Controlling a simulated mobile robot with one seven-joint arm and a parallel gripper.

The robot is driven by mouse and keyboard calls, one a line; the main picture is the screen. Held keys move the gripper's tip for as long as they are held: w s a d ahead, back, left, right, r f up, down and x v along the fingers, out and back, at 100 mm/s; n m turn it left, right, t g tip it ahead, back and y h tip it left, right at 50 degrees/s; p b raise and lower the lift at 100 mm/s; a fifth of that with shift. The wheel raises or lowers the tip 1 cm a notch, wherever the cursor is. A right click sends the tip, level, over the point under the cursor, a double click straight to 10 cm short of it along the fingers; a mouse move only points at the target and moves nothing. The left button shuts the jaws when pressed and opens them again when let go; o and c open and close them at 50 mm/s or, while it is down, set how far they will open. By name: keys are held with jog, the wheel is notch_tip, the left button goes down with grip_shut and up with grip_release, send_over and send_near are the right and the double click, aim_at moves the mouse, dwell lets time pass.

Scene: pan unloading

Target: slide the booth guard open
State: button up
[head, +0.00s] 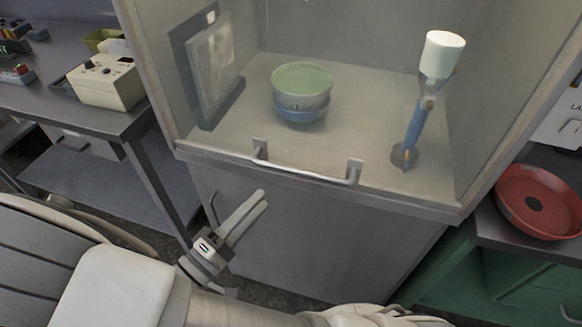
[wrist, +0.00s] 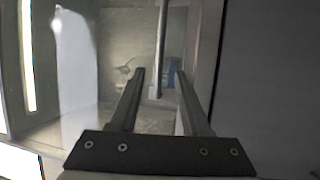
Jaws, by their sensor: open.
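The booth (head: 185,153) has a see-through guard across its front, and it appears down. A grey bar handle (head: 305,174) runs along the guard's lower edge on two brackets. My gripper (head: 263,199) is open and empty, in front of the cabinet face, below and left of the handle and apart from it. In the wrist view, my two fingers (wrist: 160,75) are spread. A vertical grey bar (wrist: 161,45), which looks like the handle, shows beyond and between the fingertips.
Stacked green and blue bowls (head: 301,85) and a blue tool with a white top (head: 442,55) are inside the booth. A bench with a beige box (head: 108,84) stands left. A red pan (head: 540,200) lies on the right counter.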

aim_at(291, 170)
jog(key=x, duration=1)
jog(key=shift+w+d, duration=0.25)
grip_shut()
dwell(0.9)
